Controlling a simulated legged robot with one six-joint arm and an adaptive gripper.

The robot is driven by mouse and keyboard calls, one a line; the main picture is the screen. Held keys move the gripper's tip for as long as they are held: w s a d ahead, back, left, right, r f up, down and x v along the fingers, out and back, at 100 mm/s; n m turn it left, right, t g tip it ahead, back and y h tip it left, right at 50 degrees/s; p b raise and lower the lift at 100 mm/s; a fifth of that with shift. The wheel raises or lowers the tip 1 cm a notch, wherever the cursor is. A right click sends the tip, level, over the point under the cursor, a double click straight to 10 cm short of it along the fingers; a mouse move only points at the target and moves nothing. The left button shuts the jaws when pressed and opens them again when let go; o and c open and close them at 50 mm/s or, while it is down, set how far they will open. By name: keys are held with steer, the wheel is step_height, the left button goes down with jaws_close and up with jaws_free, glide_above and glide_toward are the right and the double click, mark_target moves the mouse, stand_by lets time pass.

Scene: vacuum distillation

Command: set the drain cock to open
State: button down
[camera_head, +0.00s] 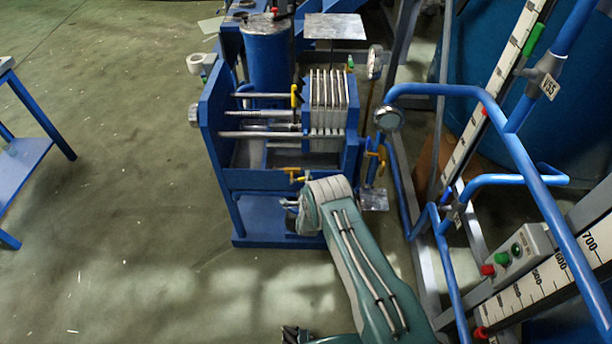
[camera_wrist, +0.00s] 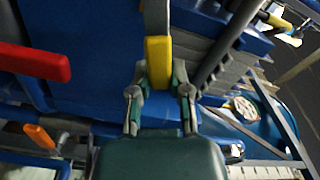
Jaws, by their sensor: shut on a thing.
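In the wrist view, my gripper (camera_wrist: 160,76) is shut on the yellow lever handle (camera_wrist: 158,55) of a cock. Its two fingers lie on either side of the yellow grip, and a grey stem continues from it to the top edge. No label shows whether this is the drain cock. In the head view, my gripper (camera_head: 289,205) is at the front of the blue filter-press frame, mostly hidden by my wrist. A small yellow lever (camera_head: 299,179) shows just above it. The cock's body and open or shut setting cannot be made out.
A red lever (camera_wrist: 35,62) and an orange lever (camera_wrist: 40,136) are left of my gripper in the wrist view. Blue pipes (camera_head: 500,125) and a control box (camera_head: 514,250) stand right of my arm. The floor (camera_head: 120,220) on the left is largely clear.

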steer(key=shift+d+f+m, duration=0.2)
steer(key=shift+f+m, duration=0.35)
steer(key=shift+m, duration=0.4)
steer(key=shift+d+f+m, duration=0.15)
steer(key=shift+f+m, duration=0.4)
steer(key=shift+m, duration=0.4)
steer(key=c, duration=0.6)
jaws_free()
steer(key=shift+w, duration=0.1)
steer(key=shift+o, duration=0.2)
steer(key=shift+s+a, duration=0.1)
steer(key=shift+s, duration=0.25)
steer(key=s, duration=1.1)
steer(key=shift+s+a, duration=0.15)
